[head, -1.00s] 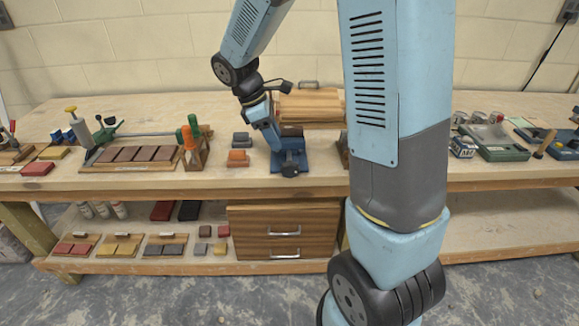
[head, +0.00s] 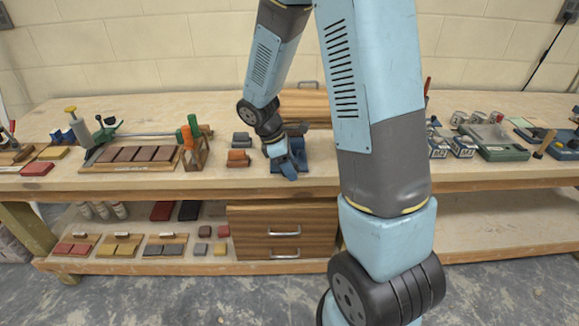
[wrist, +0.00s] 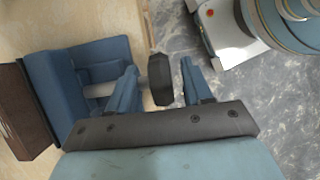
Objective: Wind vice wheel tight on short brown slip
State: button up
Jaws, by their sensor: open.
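A blue vice (wrist: 60,90) is in the left half of the wrist view, with a pale screw shaft running to a dark wheel (wrist: 161,82). My gripper (wrist: 158,75) is open, and the wheel shows between its two blue fingers, apart from both. I cannot tell whether the fingers are level with the wheel in depth. A dark brown piece (wrist: 18,105) stands at the vice's far side, cut by the left edge; it may be the brown slip. In the head view my gripper (head: 287,168) covers much of the vice (head: 303,160), hiding the wheel.
An orange block (head: 238,159) and a grey block (head: 242,140) lie just left of the vice. A rack with orange-handled tools (head: 193,145) stands further left. A wooden box (head: 306,105) stands behind. Bench front edge (head: 180,188) is close below; my arm hides bench right of the vice.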

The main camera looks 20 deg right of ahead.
jog(key=shift+c, duration=0.5)
grip_shut()
jog(key=shift+d+y, duration=0.1)
jog(key=shift+y, duration=0.4)
